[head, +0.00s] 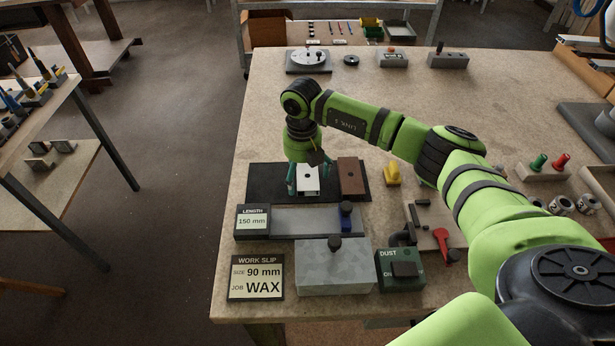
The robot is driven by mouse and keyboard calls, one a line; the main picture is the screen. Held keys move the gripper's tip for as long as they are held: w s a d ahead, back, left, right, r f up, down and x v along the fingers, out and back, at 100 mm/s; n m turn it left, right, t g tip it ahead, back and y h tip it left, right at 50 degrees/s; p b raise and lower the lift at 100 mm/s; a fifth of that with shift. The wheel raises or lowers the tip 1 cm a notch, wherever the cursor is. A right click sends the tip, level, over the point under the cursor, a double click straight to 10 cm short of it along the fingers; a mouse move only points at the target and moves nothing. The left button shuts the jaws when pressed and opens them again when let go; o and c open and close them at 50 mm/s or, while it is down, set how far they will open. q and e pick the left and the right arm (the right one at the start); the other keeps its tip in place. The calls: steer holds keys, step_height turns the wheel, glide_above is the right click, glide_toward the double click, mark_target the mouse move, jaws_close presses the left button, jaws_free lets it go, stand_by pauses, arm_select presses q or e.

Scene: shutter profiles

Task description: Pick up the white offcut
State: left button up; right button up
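The white offcut (309,183), a short pale block with a small dark hole, is on the black mat (262,183) at the left of the bench. A brown block (351,177) is on the mat just to its right. My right gripper (307,182) points down over the white offcut, with teal fingers at its left and right sides. The gripper and wrist hide the offcut's far end. I cannot tell whether the fingers touch it. My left gripper is not in view.
A yellow piece (392,174) stands right of the mat. In front are the length stop with a 150 mm sign (253,221), a grey box (335,268), a work slip (256,277) and a green dust switch box (401,270). The bench behind the mat is mostly clear.

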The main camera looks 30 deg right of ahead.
steer(key=c, duration=0.7)
steer(key=shift+c, duration=0.2)
